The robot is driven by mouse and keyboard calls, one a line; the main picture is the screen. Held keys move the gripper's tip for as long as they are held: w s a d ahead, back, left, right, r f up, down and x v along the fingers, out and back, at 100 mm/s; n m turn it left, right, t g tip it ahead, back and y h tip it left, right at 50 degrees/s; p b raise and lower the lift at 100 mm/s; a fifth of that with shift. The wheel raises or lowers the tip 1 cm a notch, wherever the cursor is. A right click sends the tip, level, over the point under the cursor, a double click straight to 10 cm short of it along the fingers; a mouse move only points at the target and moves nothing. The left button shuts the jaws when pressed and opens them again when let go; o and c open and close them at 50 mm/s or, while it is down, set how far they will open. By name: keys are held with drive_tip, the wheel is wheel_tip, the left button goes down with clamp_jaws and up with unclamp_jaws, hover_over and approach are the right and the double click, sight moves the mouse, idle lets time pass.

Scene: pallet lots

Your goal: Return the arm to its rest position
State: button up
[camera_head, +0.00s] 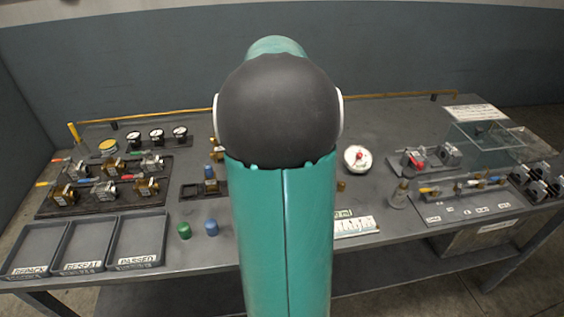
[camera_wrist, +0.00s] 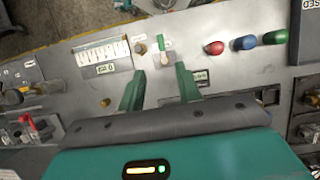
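My arm (camera_head: 283,230) rises in teal and black through the middle of the head view and hides the centre of the bench. My gripper does not show in that view. In the wrist view my gripper (camera_wrist: 159,70) has two green fingers standing well apart, with only grey bench top between them. A small brass fitting with a green handle (camera_wrist: 164,46) lies just beyond the fingertips; I see no contact with it.
The bench (camera_head: 385,225) holds three trays at left, the passed tray (camera_head: 137,262) nearest the middle. A valve rack (camera_head: 103,190), a white gauge (camera_head: 357,158) and a clear box (camera_head: 485,146) stand around. Red, blue and green caps (camera_wrist: 245,42) lie in a row.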

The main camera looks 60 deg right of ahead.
idle(0.4)
drive_tip(key=w+a+r+n+t+h, duration=0.2)
drive_tip(key=w+a+n, duration=0.1)
drive_tip(key=a, duration=0.6)
drive_tip(key=w+a+r+n+t+h, duration=0.1)
drive_tip(key=w+a+r+n+t, duration=0.2)
drive_tip(key=a, duration=0.7)
drive_tip(key=s+a+n+t, duration=0.2)
drive_tip(key=a+n+t, duration=0.1)
drive_tip(key=a, duration=1.2)
drive_tip(key=shift+a+f+n+t, duration=0.15)
drive_tip(key=shift+n+t, duration=0.15)
drive_tip(key=shift+s, duration=0.1)
